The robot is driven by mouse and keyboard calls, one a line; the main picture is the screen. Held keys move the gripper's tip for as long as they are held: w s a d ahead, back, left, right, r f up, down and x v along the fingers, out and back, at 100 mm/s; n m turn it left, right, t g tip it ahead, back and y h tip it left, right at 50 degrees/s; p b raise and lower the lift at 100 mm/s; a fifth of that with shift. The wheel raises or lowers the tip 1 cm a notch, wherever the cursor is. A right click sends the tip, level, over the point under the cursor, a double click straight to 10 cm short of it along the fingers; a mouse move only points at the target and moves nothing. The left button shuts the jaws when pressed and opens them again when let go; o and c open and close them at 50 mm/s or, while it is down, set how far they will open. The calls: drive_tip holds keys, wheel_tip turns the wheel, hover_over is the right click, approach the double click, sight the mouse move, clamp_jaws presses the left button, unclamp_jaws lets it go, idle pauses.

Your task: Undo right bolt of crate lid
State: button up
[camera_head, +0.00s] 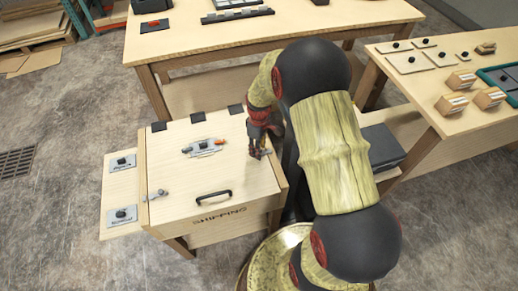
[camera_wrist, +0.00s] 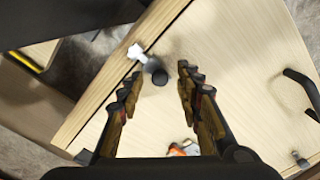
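The crate lid (camera_head: 180,176) is pale wood with a black handle (camera_head: 213,195) near its front edge. The right bolt (camera_wrist: 150,66) is a light metal piece with a dark round knob, at the lid's edge. In the head view it is mostly hidden by my gripper (camera_head: 260,147). In the wrist view my gripper (camera_wrist: 157,78) is open, one finger on each side of the knob, with gaps on both sides. I cannot tell how far the fingertips are above the lid. The left bolt (camera_head: 157,194) sits at the lid's opposite edge.
An orange and grey device (camera_head: 204,147) lies mid-lid. A side shelf (camera_head: 121,188) with black knobs is at the left. Wooden tables stand behind (camera_head: 290,27) and right (camera_head: 440,86). My arm covers the crate's right side.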

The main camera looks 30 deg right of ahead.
drive_tip(key=shift+c, duration=0.2)
drive_tip(key=c, duration=0.7)
clamp_jaws()
